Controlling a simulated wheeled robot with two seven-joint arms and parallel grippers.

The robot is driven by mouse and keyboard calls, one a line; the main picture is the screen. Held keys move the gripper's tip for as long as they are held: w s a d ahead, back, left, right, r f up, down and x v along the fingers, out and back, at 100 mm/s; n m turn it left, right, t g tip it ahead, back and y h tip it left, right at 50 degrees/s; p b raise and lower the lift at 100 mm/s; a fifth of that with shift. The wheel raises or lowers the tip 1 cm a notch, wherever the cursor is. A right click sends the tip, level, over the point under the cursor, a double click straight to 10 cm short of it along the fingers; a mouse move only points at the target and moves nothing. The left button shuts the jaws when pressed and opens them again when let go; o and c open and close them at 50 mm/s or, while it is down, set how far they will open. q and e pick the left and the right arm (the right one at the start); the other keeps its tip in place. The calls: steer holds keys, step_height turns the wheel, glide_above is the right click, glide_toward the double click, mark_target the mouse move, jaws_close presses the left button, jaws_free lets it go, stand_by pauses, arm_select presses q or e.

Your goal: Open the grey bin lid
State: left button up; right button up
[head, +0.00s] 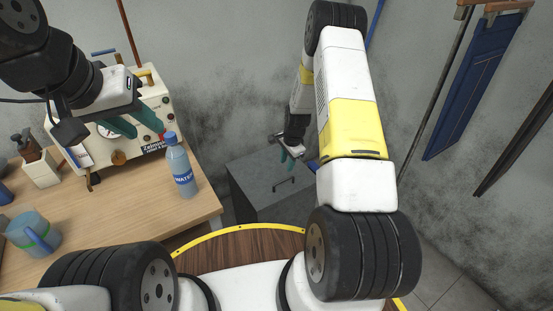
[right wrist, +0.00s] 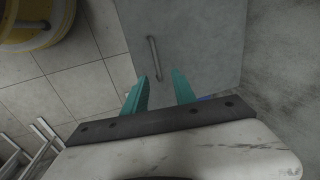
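The grey bin (head: 240,197) stands on the floor beyond the round wooden platform, right of the table. Its flat grey lid (head: 259,170) appears closed and has a thin dark bar handle (head: 284,185). In the right wrist view the lid (right wrist: 205,45) fills the upper middle, with the handle (right wrist: 154,58) just ahead of the fingertips. My right gripper (head: 291,153) is above the lid, open and empty; its teal fingers (right wrist: 158,80) are apart, with the handle between their lines but not visibly touched. My left gripper (head: 145,130) is open and empty over the table's back.
A wooden table (head: 125,210) at left holds a water bottle (head: 180,167), a blue-green mug (head: 33,233) and a cream machine with gauges (head: 75,150). Walls stand close behind the bin.

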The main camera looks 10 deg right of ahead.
mark_target(284, 181)
steer(key=x, duration=0.9)
steer(key=shift+s+f, duration=0.3)
steer(key=shift+f, duration=0.2)
jaws_close()
stand_by(0.9)
